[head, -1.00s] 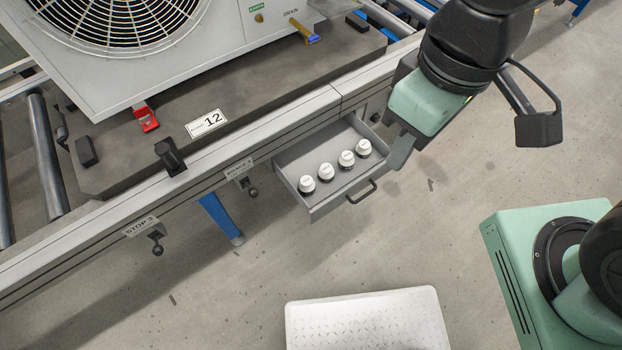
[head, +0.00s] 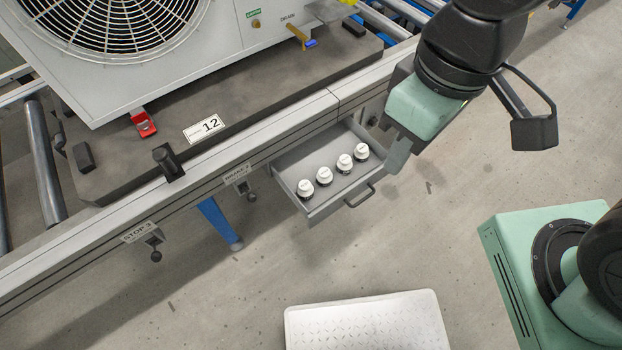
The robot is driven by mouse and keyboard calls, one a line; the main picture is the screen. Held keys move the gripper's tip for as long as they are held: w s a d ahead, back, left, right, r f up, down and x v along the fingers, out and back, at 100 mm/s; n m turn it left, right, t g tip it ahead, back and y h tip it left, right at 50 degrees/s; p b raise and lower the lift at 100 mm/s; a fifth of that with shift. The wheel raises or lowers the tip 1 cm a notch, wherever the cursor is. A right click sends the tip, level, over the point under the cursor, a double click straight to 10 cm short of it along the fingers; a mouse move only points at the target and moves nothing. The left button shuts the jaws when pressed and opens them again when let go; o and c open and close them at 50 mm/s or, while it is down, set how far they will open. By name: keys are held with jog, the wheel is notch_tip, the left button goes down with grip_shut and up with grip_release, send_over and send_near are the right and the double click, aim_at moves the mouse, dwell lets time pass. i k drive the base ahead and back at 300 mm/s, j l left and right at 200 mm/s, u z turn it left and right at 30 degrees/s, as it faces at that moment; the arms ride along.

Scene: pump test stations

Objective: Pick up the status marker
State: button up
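Several short round pieces with white caps and dark bases stand in a row in an open grey drawer (head: 329,206); the nearest-left one (head: 305,188) and the far-right one (head: 361,151) show clearly. They look like status markers, but their lettering is too small to read. My gripper (head: 398,154) is at the upper right, just right of the drawer, apart from the white-capped pieces in the picture. A grey finger-like part shows below its green housing. I cannot see whether it is open or shut, and no held object shows.
The drawer's dark handle (head: 360,195) faces the open floor. Above it runs a grey conveyor rail (head: 290,119) with hanging knobs. A fan unit (head: 215,40) stands on a dark pallet with a card marked 12 (head: 204,128).

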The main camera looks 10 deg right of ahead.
aim_at(324, 177)
jog(key=i+l, duration=0.7)
jog(key=i+l+z, duration=0.05)
